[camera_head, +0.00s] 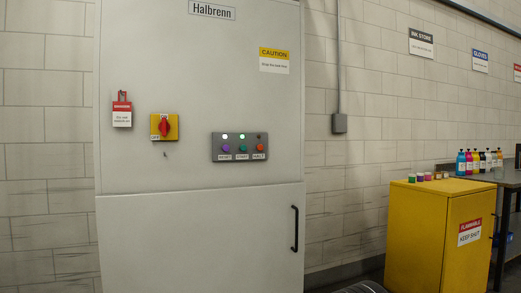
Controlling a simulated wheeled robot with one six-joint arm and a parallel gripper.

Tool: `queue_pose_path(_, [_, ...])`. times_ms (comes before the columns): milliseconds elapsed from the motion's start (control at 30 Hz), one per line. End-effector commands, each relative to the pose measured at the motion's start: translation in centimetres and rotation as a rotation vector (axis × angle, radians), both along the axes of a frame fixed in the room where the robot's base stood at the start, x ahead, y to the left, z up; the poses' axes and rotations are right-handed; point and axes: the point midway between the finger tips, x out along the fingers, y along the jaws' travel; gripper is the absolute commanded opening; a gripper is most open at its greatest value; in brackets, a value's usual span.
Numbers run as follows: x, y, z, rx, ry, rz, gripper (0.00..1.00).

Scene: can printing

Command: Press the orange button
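The orange button (260,147) is the rightmost of three buttons on a grey control panel (218,146) on the large pale cabinet (200,90). A small label below it seems to read HALT. The purple button (226,148) is on the left and the green button (243,148) in the middle. The lamps above purple (225,137) and green (242,137) are lit white; the lamp above orange (260,137) is dark. My gripper is not in view.
A red switch on a yellow plate (173,127) and a red-and-white tag (122,114) are left of the panel. A black handle (295,229) is on the lower door. Nothing blocks the panel.

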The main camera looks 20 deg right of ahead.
Motion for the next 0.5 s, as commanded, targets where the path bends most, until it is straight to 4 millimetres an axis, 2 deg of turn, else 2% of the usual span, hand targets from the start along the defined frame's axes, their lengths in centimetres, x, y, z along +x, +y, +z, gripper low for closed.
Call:
queue_pose_path(33, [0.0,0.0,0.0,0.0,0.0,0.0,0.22])
queue_pose_path(100, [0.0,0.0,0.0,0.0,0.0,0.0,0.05])
queue_pose_path(133, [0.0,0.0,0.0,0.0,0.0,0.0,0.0])
queue_pose_path(500, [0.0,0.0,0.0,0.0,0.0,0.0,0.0])
